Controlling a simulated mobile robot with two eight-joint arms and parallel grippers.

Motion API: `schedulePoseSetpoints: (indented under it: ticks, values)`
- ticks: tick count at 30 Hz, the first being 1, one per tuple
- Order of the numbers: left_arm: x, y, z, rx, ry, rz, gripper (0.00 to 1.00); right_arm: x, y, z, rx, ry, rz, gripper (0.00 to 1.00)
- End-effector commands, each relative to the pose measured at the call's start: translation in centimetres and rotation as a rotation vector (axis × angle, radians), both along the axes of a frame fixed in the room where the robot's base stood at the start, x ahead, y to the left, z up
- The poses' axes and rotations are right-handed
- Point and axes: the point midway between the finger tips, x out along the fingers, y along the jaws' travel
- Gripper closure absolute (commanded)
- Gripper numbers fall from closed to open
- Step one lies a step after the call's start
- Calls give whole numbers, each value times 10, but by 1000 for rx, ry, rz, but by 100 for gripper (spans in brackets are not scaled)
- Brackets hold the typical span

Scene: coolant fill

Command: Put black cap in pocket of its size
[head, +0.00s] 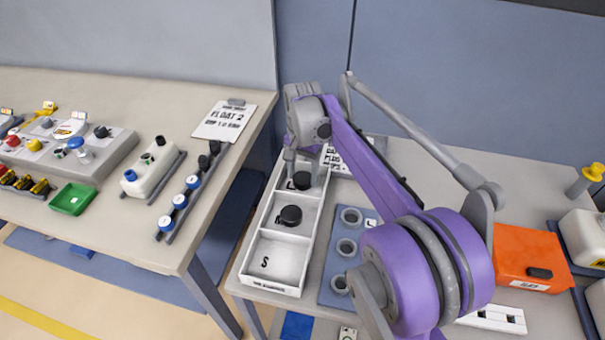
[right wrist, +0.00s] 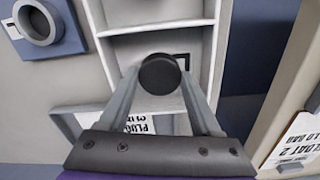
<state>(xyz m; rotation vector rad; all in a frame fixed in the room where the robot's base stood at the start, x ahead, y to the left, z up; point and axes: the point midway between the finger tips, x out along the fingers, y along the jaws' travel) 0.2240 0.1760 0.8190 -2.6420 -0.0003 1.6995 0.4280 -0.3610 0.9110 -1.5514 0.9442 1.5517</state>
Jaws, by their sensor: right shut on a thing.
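A white tray (head: 270,286) has three pockets in a row; the near one is marked S and is empty. A black cap (head: 291,215) sits in the middle pocket. Another black cap (head: 302,180) is at the far pocket, between the fingers of my right gripper (head: 305,170). In the right wrist view my gripper (right wrist: 162,88) is shut on this black cap (right wrist: 160,74), over the pocket floor. The cap partly covers that pocket's label. I cannot tell whether it touches the floor. My left gripper is not in view.
A blue plate (head: 333,294) with three grey rings lies right of the tray. An orange box (head: 530,258) stands further right. A printed sheet (head: 338,157) lies behind the tray, partly hidden by my arm. A second table with sorted parts stands left, across a gap.

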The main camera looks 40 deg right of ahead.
Motion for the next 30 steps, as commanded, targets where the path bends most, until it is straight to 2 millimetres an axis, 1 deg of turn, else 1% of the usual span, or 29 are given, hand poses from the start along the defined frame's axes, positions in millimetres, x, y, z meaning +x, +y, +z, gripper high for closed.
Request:
schedulePoseSetpoints:
  ticks: [6, 9, 10, 12, 15, 23, 25, 28, 30]
  values:
    - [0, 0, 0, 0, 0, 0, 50, 0, 0, 0, 0, 0, 0, 96]
    - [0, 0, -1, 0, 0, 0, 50, 0, 0, -3, 0, 0, 0, 96]
    - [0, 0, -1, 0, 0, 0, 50, 0, 0, -3, 0, 0, 0, 34]
    - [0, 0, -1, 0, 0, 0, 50, 0, 0, -3, 0, 0, 0, 21]
    - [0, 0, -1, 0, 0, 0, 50, 0, 0, -2, 0, 0, 0, 5]
    - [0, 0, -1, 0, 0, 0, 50, 0, 0, -2, 0, 0, 0, 5]
    - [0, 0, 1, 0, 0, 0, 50, 0, 0, 1, 0, 0, 0, 5]
    - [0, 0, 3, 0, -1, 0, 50, 0, 0, 11, 0, 0, 0, 5]
    - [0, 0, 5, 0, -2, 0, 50, 0, 0, 24, 0, 0, 0, 5]
